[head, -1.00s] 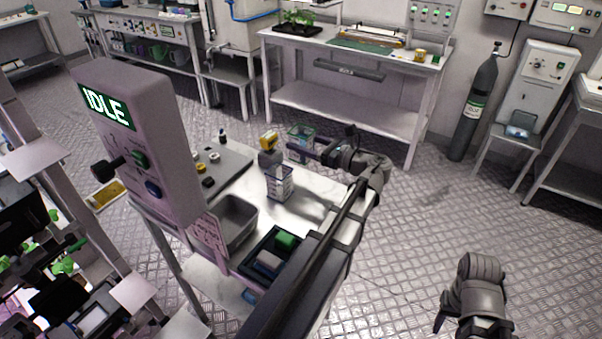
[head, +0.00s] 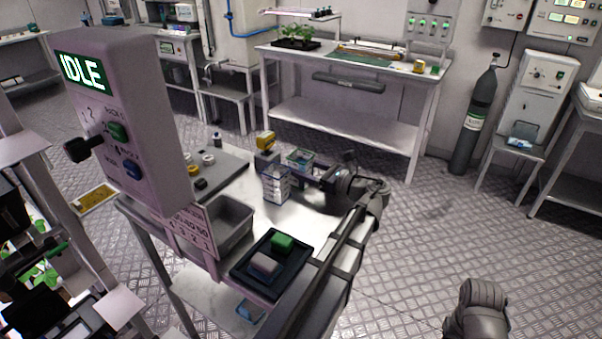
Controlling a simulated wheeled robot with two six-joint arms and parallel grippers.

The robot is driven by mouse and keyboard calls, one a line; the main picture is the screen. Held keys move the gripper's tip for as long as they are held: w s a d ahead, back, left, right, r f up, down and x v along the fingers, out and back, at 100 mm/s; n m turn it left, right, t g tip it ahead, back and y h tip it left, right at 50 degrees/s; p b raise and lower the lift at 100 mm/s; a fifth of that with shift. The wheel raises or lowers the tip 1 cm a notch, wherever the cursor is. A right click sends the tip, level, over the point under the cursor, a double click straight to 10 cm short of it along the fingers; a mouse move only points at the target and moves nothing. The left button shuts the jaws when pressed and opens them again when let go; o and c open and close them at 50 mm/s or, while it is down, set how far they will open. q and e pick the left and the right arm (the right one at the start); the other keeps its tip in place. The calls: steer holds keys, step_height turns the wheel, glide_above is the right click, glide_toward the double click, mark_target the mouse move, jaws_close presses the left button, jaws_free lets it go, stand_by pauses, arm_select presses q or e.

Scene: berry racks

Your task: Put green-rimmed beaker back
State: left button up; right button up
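The green-rimmed beaker (head: 300,157) is clear and stands upright in the head view, at the far right side of the white bench (head: 240,205). My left gripper (head: 312,172) reaches it from the right, with its dark fingers at the beaker's side, seemingly shut on it. The fingertips are small and partly hidden. Whether the beaker's base touches the bench is not clear. A second clear beaker with a blue tint (head: 276,186) stands on the bench just in front and to the left. Of my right arm only a link shows at the bottom right; its gripper is out of frame.
A yellow-topped device (head: 265,141) stands behind the beakers. A grey bin (head: 222,228), a black tray (head: 268,265) with green and pale blocks, and a tall console reading IDLE (head: 120,110) crowd the near left. Open floor lies to the right.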

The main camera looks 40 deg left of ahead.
arm_select(q)
steer(key=shift+r, duration=0.1)
steer(key=o, duration=1.5)
steer(key=shift+c, duration=0.2)
steer(key=shift+r, duration=0.1)
steer(key=d, duration=0.4)
steer(key=w+d, duration=0.1)
steer(key=d, duration=0.7)
steer(key=shift+w, duration=0.15)
